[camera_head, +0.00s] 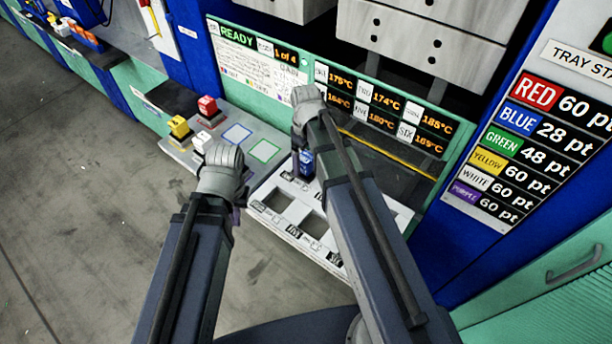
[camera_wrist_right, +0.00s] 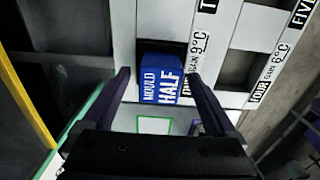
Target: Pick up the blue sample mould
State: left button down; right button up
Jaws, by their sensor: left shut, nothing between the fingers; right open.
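The blue sample mould (camera_wrist_right: 160,84), marked "MOULD HALF", sits in a slot at one end of the white labelled tray (camera_wrist_right: 222,18). In the head view the mould (camera_head: 304,162) shows partly beside my right forearm. My right gripper (camera_wrist_right: 158,76) is open, with one finger on each side of the mould and visible gaps between fingers and mould. In the head view the right hand (camera_head: 308,105) hides most of its own fingers. My left gripper (camera_head: 235,208) is shut and empty, left of the tray; its fingers are mostly hidden by its wrist.
Red (camera_head: 208,107), yellow (camera_head: 179,127) and white (camera_head: 202,142) blocks stand on the grey ledge at left. Blue (camera_head: 237,134) and green (camera_head: 264,151) outlined squares on it are empty. Temperature displays (camera_head: 385,105) stand behind the tray. A points board (camera_head: 540,110) is at right.

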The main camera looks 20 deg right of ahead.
jog(key=shift+f, duration=0.25)
jog(key=shift+c, duration=0.4)
grip_shut()
dwell(0.5)
